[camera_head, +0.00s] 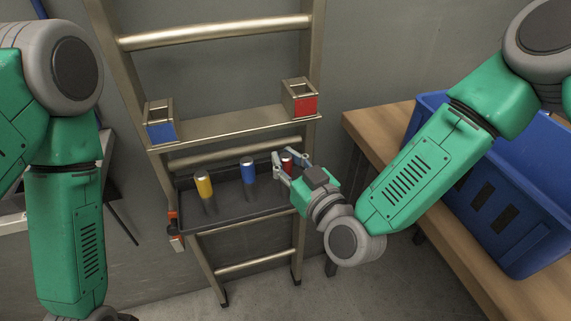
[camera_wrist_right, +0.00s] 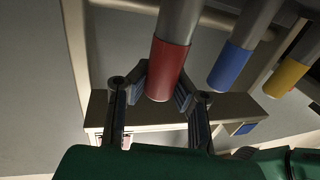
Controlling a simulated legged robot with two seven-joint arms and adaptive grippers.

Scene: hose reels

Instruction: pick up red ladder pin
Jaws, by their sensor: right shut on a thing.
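The red ladder pin (camera_head: 287,161) stands at the right end of the dark tray (camera_head: 241,211) on the ladder. My right gripper (camera_head: 284,164) is at this pin, coming in from the right. In the right wrist view, the red pin (camera_wrist_right: 168,72), with its grey part above the red, is between the two fingers of my right gripper (camera_wrist_right: 160,88), which is shut on it. A blue pin (camera_head: 248,170) and a yellow pin (camera_head: 204,186) stand in the tray to its left. My left arm hangs at the left; its gripper is out of view.
A ladder shelf above the tray carries a blue-marked holder (camera_head: 160,130) and a red-marked holder (camera_head: 301,101). A blue crate (camera_head: 500,205) sits on a wooden bench (camera_head: 380,130) at the right. Ladder rungs lie above and below the tray.

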